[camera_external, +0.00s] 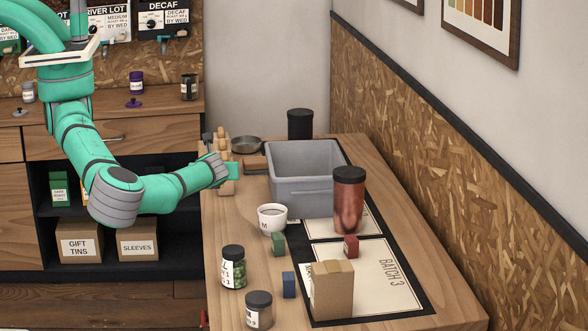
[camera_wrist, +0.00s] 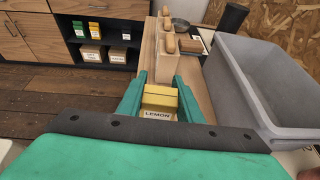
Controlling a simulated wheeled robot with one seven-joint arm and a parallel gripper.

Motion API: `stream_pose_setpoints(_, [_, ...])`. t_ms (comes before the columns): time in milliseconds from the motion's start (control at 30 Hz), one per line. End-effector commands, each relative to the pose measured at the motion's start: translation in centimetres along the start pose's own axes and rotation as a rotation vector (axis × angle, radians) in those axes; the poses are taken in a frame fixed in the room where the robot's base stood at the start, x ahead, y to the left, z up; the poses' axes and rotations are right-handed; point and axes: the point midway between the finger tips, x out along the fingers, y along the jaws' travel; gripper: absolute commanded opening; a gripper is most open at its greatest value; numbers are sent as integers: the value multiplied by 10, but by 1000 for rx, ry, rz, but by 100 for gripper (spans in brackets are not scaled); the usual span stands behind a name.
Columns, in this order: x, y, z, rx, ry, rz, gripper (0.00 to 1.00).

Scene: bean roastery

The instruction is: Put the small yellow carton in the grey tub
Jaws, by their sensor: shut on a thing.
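The small yellow carton (camera_wrist: 160,98), labelled LEMON, is between the two green fingers of my gripper (camera_wrist: 160,102) in the wrist view. My gripper is shut on it. In the external view my gripper (camera_external: 224,171) is at the left of the grey tub, and I cannot make out the carton there. The grey tub (camera_external: 305,193) stands open on the wooden table. It also shows at the right in the wrist view (camera_wrist: 283,112), beside the carton. The part of the tub's floor that shows in the wrist view looks bare.
A white cup (camera_external: 272,218), a copper canister (camera_external: 348,200), a cardboard-coloured bag (camera_external: 332,292), two jars (camera_external: 233,268) (camera_external: 259,311) and small coloured boxes stand in front of the tub. A black canister (camera_external: 300,124) and a pan (camera_external: 246,144) are behind it.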

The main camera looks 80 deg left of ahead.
Motion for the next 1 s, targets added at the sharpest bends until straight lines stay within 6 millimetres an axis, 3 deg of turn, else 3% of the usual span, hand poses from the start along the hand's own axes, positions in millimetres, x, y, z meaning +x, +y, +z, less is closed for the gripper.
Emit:
stream_pose_setpoints(33, [-16,-20,-3,17,-1,-45,7])
stream_pose_setpoints(200, [-68,-71,-11,68,-5,-167,7])
stream_pose_setpoints(300, [-94,-91,-14,92,-6,-223,7])
stream_pose_setpoints(467, [-118,-108,-18,115,-7,-274,7])
stream_pose_setpoints(667, [-121,-128,-24,124,-7,-287,7])
stream_pose_setpoints(1000, [-99,-198,-49,124,-8,-286,7])
